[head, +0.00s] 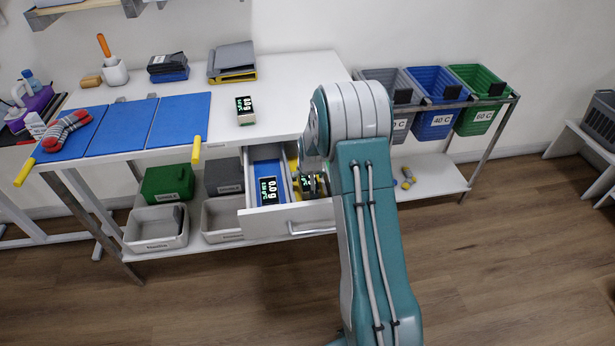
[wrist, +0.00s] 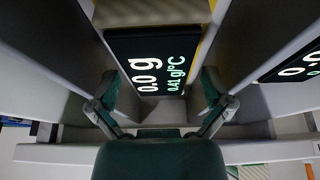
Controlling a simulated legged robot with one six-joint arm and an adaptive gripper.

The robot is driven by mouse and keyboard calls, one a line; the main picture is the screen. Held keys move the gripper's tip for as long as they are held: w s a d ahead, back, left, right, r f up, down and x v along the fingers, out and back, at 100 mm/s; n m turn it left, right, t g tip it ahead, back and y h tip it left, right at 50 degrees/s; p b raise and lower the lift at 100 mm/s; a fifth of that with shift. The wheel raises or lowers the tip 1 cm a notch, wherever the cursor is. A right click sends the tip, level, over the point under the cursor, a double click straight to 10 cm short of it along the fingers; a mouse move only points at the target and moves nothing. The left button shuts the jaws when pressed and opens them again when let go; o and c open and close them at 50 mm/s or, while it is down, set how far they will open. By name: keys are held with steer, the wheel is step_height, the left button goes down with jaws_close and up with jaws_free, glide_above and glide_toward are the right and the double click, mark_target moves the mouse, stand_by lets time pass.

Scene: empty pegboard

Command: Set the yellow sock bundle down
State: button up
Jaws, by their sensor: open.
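My gripper (head: 311,186) is down at the right compartment of the open drawer (head: 265,221), partly hidden by my arm. In the wrist view my gripper (wrist: 160,90) is open, its two fingers apart with nothing gripped between them. A black display (wrist: 153,62) reading 0.0 g lies ahead of the fingers inside the compartment. A small yellow and grey item (head: 407,178) lies on the lower shelf to the right of my arm; I cannot tell whether it is the yellow sock bundle. No other clear yellow bundle shows.
The drawer's left compartment is blue with its own display (head: 268,190). A striped sock bundle (head: 66,131) lies on the blue mats at left. Grey, blue and green bins (head: 436,118) hang at right. The white tabletop (head: 290,75) has free room around a small scale (head: 245,110).

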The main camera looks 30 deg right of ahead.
steer(key=shift+r, duration=0.2)
steer(key=s+a+v, duration=0.1)
steer(key=a+v, duration=0.1)
steer(key=v, duration=1)
steer(key=a+f+v, duration=0.1)
steer(key=a+v, duration=0.1)
steer(key=v, duration=0.9)
steer(key=s+a+r+n, duration=0.1)
steer(key=s+a+r, duration=0.2)
steer(key=s, duration=0.5)
steer(key=s+a+r+n, duration=0.1)
steer(key=s+a, duration=0.3)
steer(key=s, duration=0.4)
steer(key=s+a+r+n+t+y, duration=0.1)
steer(key=s+a+r, duration=0.2)
steer(key=s, duration=0.5)
steer(key=shift+s+a+r, duration=0.3)
steer(key=shift+s+r, duration=0.05)
steer(key=shift+r, duration=0.45)
steer(key=shift+w, duration=0.1)
